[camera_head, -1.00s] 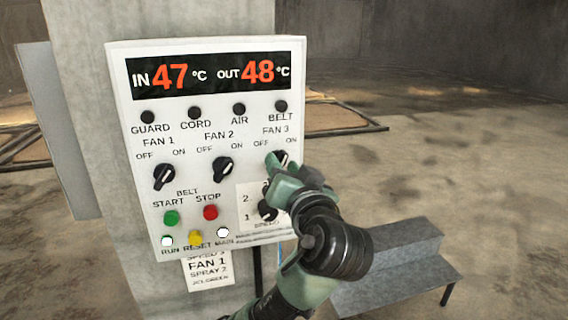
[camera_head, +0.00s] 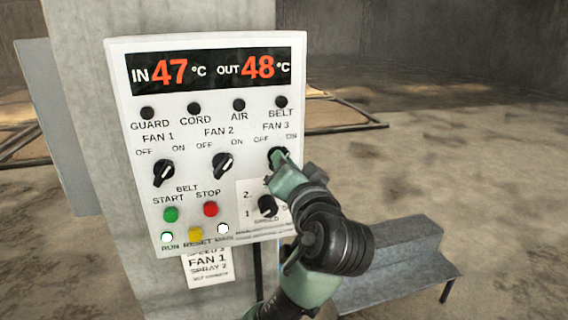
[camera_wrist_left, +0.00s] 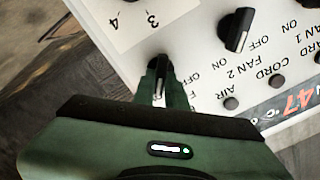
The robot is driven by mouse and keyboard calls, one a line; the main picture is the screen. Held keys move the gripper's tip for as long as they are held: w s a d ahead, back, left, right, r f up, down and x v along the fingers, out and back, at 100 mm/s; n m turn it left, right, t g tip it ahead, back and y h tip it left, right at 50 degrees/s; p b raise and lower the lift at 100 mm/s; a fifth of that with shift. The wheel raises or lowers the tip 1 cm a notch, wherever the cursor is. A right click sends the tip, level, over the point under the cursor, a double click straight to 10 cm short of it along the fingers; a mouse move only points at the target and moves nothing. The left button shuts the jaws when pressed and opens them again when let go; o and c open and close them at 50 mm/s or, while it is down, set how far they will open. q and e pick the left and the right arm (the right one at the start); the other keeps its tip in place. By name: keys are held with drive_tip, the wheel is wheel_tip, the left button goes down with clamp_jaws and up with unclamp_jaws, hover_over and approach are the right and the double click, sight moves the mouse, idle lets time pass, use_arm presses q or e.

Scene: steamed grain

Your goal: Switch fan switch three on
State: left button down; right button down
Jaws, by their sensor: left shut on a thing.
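The white control panel (camera_head: 140,205) hangs on a concrete pillar. The fan 3 knob (camera_head: 273,155) is black and sits at the right of the knob row, under the FAN 3 label. My left gripper (camera_head: 279,160) covers much of it from the front right. In the left wrist view the knob (camera_wrist_left: 161,72) is between the fingers of the left gripper (camera_wrist_left: 161,88), which is shut on it. Its white pointer line shows there, but I cannot tell for sure which mark it points at. My right gripper is not in view.
Left of it are the fan 2 knob (camera_head: 223,165) and fan 1 knob (camera_head: 163,173). A speed knob (camera_head: 267,206) is just below. Green start (camera_head: 171,215) and red stop (camera_head: 211,209) buttons sit lower left. A grey metal bench (camera_head: 400,262) stands behind my arm.

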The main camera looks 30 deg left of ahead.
use_arm(q)
drive_tip(key=c, duration=1.4)
unclamp_jaws()
drive_tip(key=shift+c, duration=0.2)
drive_tip(key=shift+d, duration=0.1)
drive_tip(key=b+v, duration=0.3)
drive_tip(key=v, duration=0.4)
drive_tip(key=shift+s+d, duration=0.2)
drive_tip(key=shift+s, duration=0.05)
